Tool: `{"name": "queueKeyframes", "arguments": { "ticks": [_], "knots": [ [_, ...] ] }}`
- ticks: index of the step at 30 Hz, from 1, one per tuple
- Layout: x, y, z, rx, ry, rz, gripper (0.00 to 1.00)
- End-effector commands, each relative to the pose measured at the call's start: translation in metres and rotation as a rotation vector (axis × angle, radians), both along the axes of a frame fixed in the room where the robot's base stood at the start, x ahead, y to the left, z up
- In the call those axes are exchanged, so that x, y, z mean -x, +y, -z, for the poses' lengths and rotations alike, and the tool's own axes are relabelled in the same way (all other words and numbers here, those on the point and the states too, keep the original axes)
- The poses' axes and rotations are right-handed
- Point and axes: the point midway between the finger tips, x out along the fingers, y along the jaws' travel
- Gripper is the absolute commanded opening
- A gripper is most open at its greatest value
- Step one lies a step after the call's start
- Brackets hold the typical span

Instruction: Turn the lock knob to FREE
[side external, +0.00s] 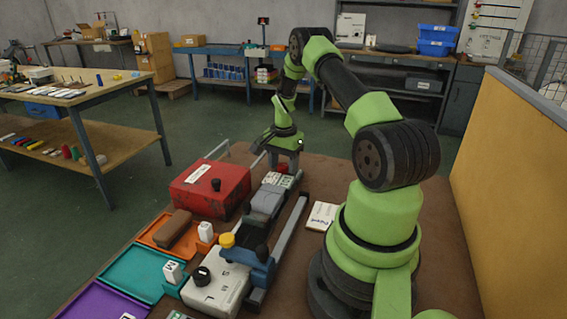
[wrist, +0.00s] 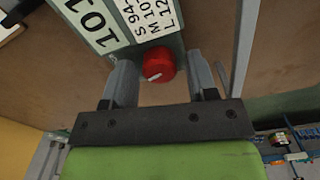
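A red round knob (wrist: 158,65) with a pale pointer mark sits on the end of a grey-green block (wrist: 150,40) with white number labels. In the side view the red knob (side external: 282,168) shows small, beneath my gripper (side external: 281,161). My gripper points down at the far end of the bench fixture. In the wrist view my gripper (wrist: 160,72) is open, its grey fingers standing on either side of the knob. A gap shows on the right; contact on the left is unclear. No FREE marking is legible.
A red box (side external: 225,187) stands left of the fixture rail (side external: 290,235). A yellow knob (side external: 227,240) and a black knob (side external: 202,275) are nearer the camera. Orange (side external: 150,238), teal (side external: 125,268) and purple (side external: 95,303) trays lie left. A white booklet (side external: 322,215) lies right.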

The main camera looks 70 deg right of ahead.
Motion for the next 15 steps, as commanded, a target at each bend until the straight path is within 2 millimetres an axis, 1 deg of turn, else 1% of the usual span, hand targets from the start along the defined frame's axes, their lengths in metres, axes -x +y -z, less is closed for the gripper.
{"name": "queueKeyframes", "arguments": {
  "ticks": [1,2,3,5,11,15],
  "knots": [
    [0.0,0.0,-0.0002,0.0,0.0,0.0,0.4],
    [0.0,0.0,-0.0002,0.0,0.0,0.0,0.33],
    [0.0,0.0,-0.0002,0.0,0.0,0.0,0.24],
    [0.0,0.0,-0.0003,0.0,0.0,0.0,0.1],
    [-0.0001,0.0,-0.0004,0.0,0.0,-0.008,0.09],
    [-0.0002,0.0,-0.0004,0.0,0.0,-0.044,0.09]
  ]
}}
